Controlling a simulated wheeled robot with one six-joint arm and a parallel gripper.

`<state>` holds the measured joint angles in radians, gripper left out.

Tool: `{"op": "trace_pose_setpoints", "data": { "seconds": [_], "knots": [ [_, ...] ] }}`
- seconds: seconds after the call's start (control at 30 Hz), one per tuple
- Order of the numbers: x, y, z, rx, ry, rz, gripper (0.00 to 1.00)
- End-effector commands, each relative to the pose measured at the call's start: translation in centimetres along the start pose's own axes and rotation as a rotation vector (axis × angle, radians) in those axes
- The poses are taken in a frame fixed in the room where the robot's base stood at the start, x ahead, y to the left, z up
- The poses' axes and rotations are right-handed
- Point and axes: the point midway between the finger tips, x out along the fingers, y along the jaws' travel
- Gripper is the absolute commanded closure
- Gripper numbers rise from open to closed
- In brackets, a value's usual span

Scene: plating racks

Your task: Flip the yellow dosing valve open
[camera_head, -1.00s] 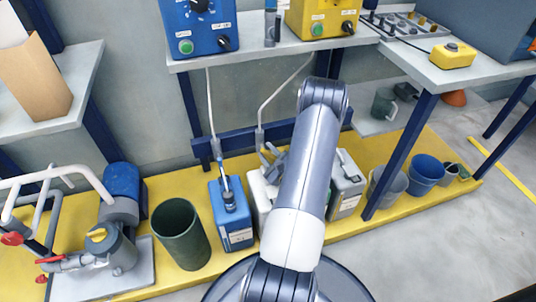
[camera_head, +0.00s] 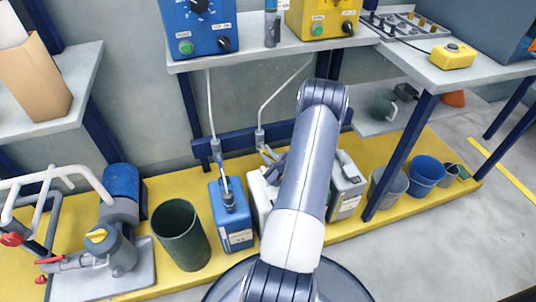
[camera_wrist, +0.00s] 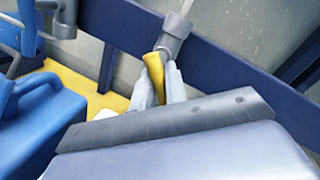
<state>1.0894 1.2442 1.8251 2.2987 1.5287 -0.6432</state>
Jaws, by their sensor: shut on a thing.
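The yellow dosing valve handle (camera_wrist: 153,72) shows in the wrist view, slanting down from a grey pipe fitting (camera_wrist: 175,28). My gripper (camera_wrist: 163,82) is shut on the handle, with a pale finger on each side of it. The handle's lower end is hidden between the fingers. In the head view the grey fitting (camera_head: 260,137) hangs at the end of a bent pipe in front of the blue rail. My gripper is just below it there, mostly hidden by my arm.
A blue canister (camera_head: 231,226) stands at left below, also in the wrist view (camera_wrist: 42,118). A white canister (camera_head: 259,191) and a grey one (camera_head: 347,187) are by my arm. A dark green bucket (camera_head: 180,236) stands further left. The blue rail (camera_wrist: 225,65) runs close behind the valve.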

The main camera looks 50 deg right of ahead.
Motion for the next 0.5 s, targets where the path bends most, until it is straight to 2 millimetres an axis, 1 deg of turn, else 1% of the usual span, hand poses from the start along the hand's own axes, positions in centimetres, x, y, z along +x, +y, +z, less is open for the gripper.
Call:
{"op": "trace_pose_setpoints", "data": {
  "seconds": [0.27, 0.5],
  "knots": [
    [0.00, 0.52, -0.26, 0.138, -0.025, -0.023, 1.00],
    [0.06, 0.91, -0.17, 0.331, -0.062, -0.056, 1.00]
  ]
}}
